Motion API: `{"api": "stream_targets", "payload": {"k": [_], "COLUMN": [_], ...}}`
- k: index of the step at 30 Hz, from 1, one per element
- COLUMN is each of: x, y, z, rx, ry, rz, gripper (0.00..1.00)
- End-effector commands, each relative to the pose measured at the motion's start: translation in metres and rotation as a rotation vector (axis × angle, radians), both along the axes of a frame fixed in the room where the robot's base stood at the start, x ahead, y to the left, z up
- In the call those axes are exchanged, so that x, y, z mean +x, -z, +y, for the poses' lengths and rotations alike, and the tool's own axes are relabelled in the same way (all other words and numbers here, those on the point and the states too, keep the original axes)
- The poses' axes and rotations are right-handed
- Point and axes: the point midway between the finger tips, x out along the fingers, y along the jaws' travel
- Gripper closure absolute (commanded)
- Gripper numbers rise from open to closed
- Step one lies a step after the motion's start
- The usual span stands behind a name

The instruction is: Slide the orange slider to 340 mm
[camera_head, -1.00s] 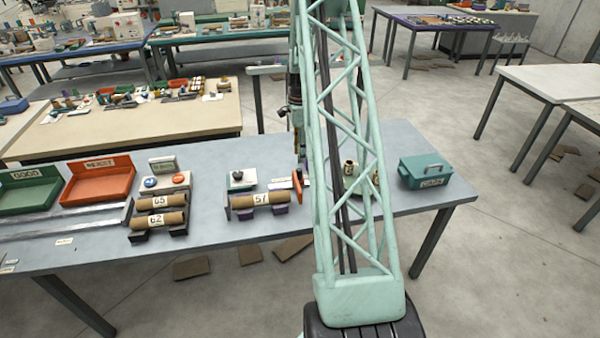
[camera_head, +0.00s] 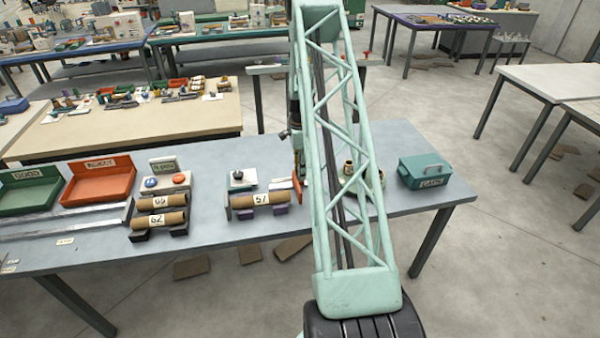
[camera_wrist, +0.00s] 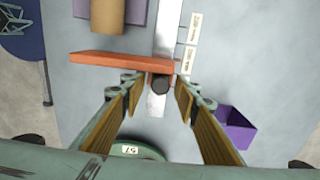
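The orange slider (camera_wrist: 110,59) is an upright plate across a metal strip (camera_wrist: 166,32) in the wrist view, with a dark round knob (camera_wrist: 160,84) on its near side. My gripper (camera_wrist: 158,85) is open, its fingertips on either side of the knob with a small gap visible on each side. Small white labels (camera_wrist: 191,45) lie beside the strip; their print is too small to read. In the head view the slider (camera_head: 297,188) stands right of the tube marked 57, partly hidden by my gripper (camera_head: 299,172) and arm.
A brown tube (camera_head: 261,199) marked 57 rests on purple supports. A teal box (camera_head: 424,171) stands at the table's right end. Clear tabletop (camera_wrist: 250,60) lies right of the strip.

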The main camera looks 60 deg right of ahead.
Motion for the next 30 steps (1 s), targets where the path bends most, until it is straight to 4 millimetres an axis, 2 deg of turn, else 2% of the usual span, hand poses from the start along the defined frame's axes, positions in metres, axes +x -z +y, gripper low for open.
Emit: {"api": "stream_targets", "payload": {"k": [14, 24, 30], "x": [0.0001, 0.0001, -0.0027], "y": [0.0052, 0.0052, 0.0057], "z": [-0.0001, -0.0001, -0.0031], "rx": [0.0, 0.0, 0.0], "ry": [0.0, 0.0, 0.001], "rz": [0.0, 0.0, 0.0], "gripper": [0.71, 1.0, 1.0]}}
